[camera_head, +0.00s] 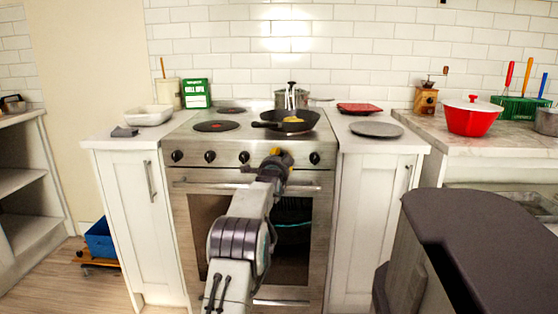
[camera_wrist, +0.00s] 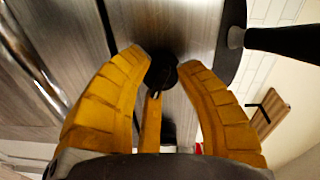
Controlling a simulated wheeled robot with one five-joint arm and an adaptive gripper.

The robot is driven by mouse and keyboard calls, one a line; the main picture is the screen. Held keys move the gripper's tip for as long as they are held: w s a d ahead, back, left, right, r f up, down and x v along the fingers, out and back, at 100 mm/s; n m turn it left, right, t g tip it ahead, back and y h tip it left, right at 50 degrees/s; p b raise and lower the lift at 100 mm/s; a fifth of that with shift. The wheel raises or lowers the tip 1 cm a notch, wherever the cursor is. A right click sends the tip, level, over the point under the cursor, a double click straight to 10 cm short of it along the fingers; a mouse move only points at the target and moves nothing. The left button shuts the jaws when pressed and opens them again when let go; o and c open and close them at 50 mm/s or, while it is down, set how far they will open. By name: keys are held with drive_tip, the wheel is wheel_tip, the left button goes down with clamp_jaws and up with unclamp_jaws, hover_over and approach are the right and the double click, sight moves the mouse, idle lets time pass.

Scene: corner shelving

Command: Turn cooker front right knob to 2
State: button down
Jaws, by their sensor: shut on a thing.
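The cooker (camera_head: 228,176) stands in the middle of the head view, with a row of black knobs along its steel front. The rightmost knob (camera_head: 315,158) stands clear, right of my gripper (camera_head: 281,155). My gripper is at the front panel, at the place second from the right in the row, and hides what is there. In the wrist view, a black knob (camera_wrist: 162,73) sits between the yellow fingertips of my gripper (camera_wrist: 168,67), which are shut on it. The knob's markings are not readable.
A black frying pan (camera_head: 291,122) is on the hob above my gripper; its handle points left. A steel pot (camera_head: 291,98) stands behind it. The oven door handle (camera_head: 215,184) runs below the knobs. A dark-topped unit (camera_head: 480,225) stands at the right front.

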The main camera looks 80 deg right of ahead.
drive_tip(key=shift+w+r, duration=0.1)
drive_tip(key=shift+r, duration=0.15)
drive_tip(key=c, duration=1.1)
unclamp_jaws()
drive_tip(key=shift+f, duration=0.1)
drive_tip(key=shift+o, duration=1.4)
drive_tip(key=shift+f, duration=0.1)
drive_tip(key=a, duration=1.2)
drive_tip(key=shift+r, duration=0.35)
